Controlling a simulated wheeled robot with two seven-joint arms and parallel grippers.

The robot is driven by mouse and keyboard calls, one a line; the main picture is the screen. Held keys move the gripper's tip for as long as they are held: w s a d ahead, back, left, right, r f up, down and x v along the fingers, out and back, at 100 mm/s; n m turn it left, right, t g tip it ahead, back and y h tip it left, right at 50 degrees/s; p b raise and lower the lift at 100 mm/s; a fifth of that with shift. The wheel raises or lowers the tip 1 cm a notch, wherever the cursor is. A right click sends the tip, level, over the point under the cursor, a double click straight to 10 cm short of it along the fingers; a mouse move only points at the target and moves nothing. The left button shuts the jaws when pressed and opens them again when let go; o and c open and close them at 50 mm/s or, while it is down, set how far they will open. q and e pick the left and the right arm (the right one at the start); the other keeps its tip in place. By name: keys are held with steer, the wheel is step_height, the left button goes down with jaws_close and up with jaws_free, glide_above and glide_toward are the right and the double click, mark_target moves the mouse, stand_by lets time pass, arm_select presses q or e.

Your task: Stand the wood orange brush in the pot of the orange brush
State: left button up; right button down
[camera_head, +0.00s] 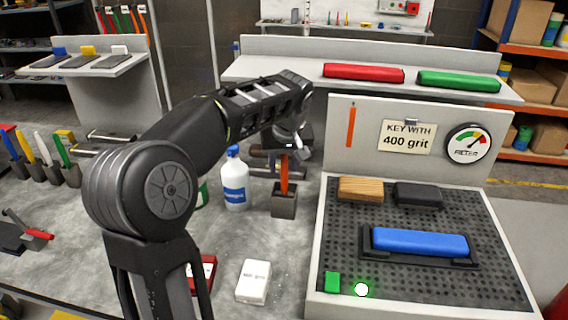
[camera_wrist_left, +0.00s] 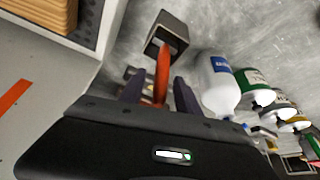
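The orange brush (camera_head: 284,173) stands in a small dark grey pot (camera_head: 284,206) on the grey bench, left of the perforated board. My left gripper (camera_head: 285,158) is above the pot, around the upper part of the brush. In the left wrist view the brush (camera_wrist_left: 161,78) shows between the two dark fingers (camera_wrist_left: 159,95), with gaps on both sides, so the gripper looks open. The pot (camera_wrist_left: 172,32) is beyond the fingertips, and the brush's lower end is inside it. My right gripper is in neither view.
A white bottle with a blue label (camera_head: 235,182) stands close left of the pot. The raised perforated board (camera_head: 440,215) is close on its right. Blue, yellow and green brushes (camera_head: 43,148) stand in pots far left. A white box (camera_head: 253,281) lies in front.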

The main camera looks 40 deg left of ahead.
arm_select(q)
steer(key=v, duration=0.7)
steer(key=shift+s+d+r, duration=0.1)
steer(key=shift+d+r, duration=0.05)
steer(key=shift+r, duration=0.2)
stand_by(0.9)
